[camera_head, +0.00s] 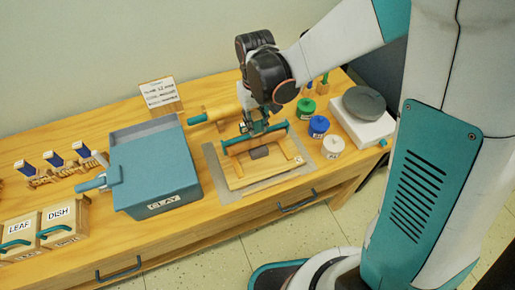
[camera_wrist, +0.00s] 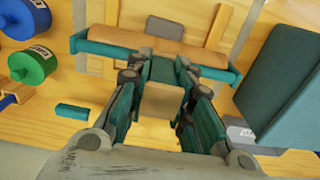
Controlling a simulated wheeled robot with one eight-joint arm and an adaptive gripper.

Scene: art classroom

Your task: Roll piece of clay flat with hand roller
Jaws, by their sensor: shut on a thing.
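The hand roller, a tan cylinder with teal ends, shows in the wrist view (camera_wrist: 125,38); its teal frame shows in the head view (camera_head: 238,145). My gripper (camera_head: 257,127) is shut on the roller's teal handle, and its fingers also show in the wrist view (camera_wrist: 162,75). The grey piece of clay (camera_head: 259,153) lies on the wooden board (camera_head: 240,180), just in front of the roller in the head view. It also shows beyond the roller in the wrist view (camera_wrist: 166,27), its near edge partly hidden. I cannot tell whether roller and clay touch.
A teal clay bin (camera_head: 155,172) stands left of the board. A rolling pin (camera_head: 222,112) lies behind it. Green (camera_head: 306,109), blue (camera_head: 318,126) and white (camera_head: 333,147) jars and a white stand (camera_head: 352,125) with a grey disc are on the right. Wooden strips flank the clay.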

